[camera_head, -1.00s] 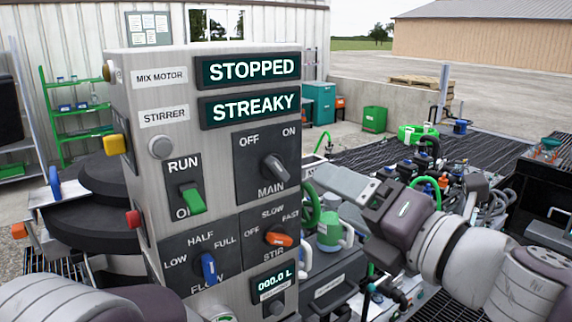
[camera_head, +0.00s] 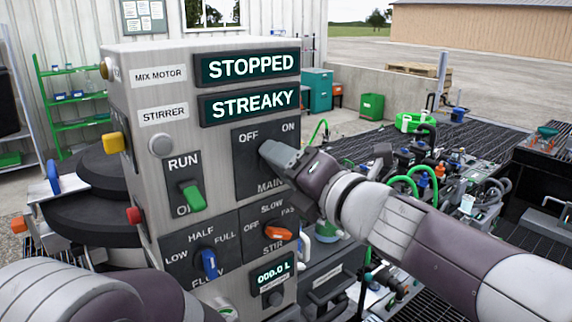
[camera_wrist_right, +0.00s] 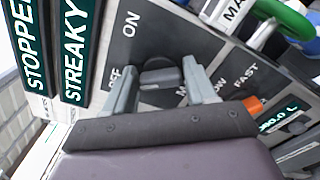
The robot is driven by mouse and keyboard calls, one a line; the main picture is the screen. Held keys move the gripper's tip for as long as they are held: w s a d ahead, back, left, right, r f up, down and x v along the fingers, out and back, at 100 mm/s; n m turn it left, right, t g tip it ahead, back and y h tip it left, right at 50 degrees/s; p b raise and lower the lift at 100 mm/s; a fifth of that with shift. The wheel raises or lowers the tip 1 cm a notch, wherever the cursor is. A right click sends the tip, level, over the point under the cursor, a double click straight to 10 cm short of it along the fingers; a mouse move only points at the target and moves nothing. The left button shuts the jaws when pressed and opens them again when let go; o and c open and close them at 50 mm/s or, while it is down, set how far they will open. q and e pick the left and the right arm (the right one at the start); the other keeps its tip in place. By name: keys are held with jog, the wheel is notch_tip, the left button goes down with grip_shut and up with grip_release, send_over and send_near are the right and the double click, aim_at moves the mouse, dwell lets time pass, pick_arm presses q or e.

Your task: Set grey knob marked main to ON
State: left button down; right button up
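The grey MAIN knob sits on a dark plate (camera_head: 243,178) marked OFF, ON and MAIN. In the head view my right gripper (camera_head: 276,154) hides the knob. In the right wrist view the knob (camera_wrist_right: 160,74) shows between the two spread fingers of the right gripper (camera_wrist_right: 160,88), with gaps seen on both sides. The fingers are open and reach toward the plate; I cannot tell how deep they are around the knob. The knob's exact setting is hard to read now. The displays read STOPPED (camera_head: 247,66) and STREAKY (camera_head: 248,104).
On the same panel are the green RUN switch (camera_head: 193,196), the blue FLOW knob (camera_head: 209,263) and the orange STIR knob (camera_head: 278,233), just below my right gripper. A yellow button (camera_head: 113,143) and a red button (camera_head: 134,215) stick out on the left side.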

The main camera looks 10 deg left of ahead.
jog(key=c, duration=0.6)
jog(key=shift+o, duration=0.2)
jog(key=shift+f+m+p, duration=0.2)
jog(key=shift+m+p, duration=0.85)
jog(key=shift+m, duration=2.4)
jog(key=shift+f+m+p, duration=0.15)
jog(key=shift+m+p, duration=0.85)
jog(key=shift+m, duration=2.45)
jog(key=o, duration=1.1)
jog(key=shift+c, duration=0.2)
